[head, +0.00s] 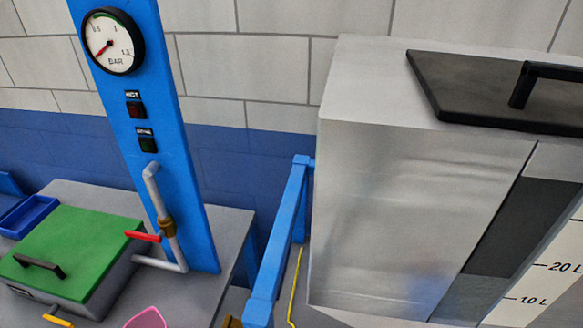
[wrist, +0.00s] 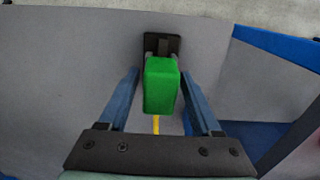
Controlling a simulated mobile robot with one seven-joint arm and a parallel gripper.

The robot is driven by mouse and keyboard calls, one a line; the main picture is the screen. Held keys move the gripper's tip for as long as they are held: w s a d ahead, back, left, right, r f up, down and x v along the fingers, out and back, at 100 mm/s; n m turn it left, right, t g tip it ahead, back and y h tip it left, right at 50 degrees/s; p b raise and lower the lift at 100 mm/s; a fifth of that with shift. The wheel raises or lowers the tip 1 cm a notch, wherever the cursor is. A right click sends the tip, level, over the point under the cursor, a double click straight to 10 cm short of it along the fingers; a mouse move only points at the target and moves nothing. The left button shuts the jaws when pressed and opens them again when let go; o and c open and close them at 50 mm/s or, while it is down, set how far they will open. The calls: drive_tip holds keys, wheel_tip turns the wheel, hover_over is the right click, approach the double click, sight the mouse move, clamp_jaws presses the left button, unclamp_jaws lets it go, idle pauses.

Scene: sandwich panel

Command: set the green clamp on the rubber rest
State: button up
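In the wrist view the green clamp (wrist: 161,85) shows as a green block in front of a small black plate (wrist: 163,46). I cannot tell whether this plate is the rubber rest, or whether the clamp touches it. My gripper (wrist: 160,72) has its two blue fingers apart, one on each side of the clamp, with narrow gaps showing. A thin yellow strip (wrist: 156,125) shows below the clamp. The head view shows neither my gripper nor the clamp, and I make out no rubber rest there.
In the head view a blue panel (head: 155,110) carries a gauge and a pipe with a red-handled valve. A green-lidded box (head: 75,255) stands at left. A large metal tank (head: 400,210) fills the right. A blue rail (head: 280,235) and yellow line (head: 295,285) lie between.

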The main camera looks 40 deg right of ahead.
drive_tip(key=shift+o, duration=1)
wheel_tip(320, 180, up, 13)
drive_tip(key=shift+p, duration=0.3)
drive_tip(key=shift+s, duration=0.1)
